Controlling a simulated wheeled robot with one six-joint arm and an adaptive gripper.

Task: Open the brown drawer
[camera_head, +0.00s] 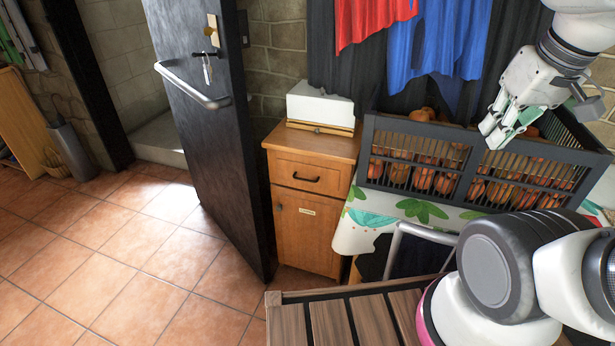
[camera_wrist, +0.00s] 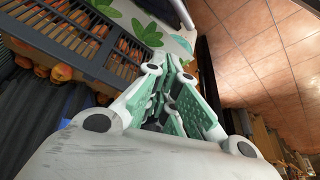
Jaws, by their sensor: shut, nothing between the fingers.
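The brown drawer (camera_head: 299,177) is the upper front of a small wooden cabinet (camera_head: 308,229) in the head view. It is closed flush and has a dark curved handle (camera_head: 306,178). A door with a small label sits below it. My gripper (camera_head: 492,136) is in front of the dark crate at the right, well to the right of the drawer and apart from it. Its fingers are shut and hold nothing. The wrist view shows the pale green-padded fingers (camera_wrist: 180,110) up close. I cannot make out the drawer in the wrist view.
A dark open door (camera_head: 215,130) with a bar handle stands just left of the cabinet. A white box (camera_head: 320,105) sits on the cabinet. A crate of orange produce (camera_head: 415,150) stands on a cloth-covered table at right. A slatted wooden surface (camera_head: 345,318) lies in front. Tiled floor is clear at left.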

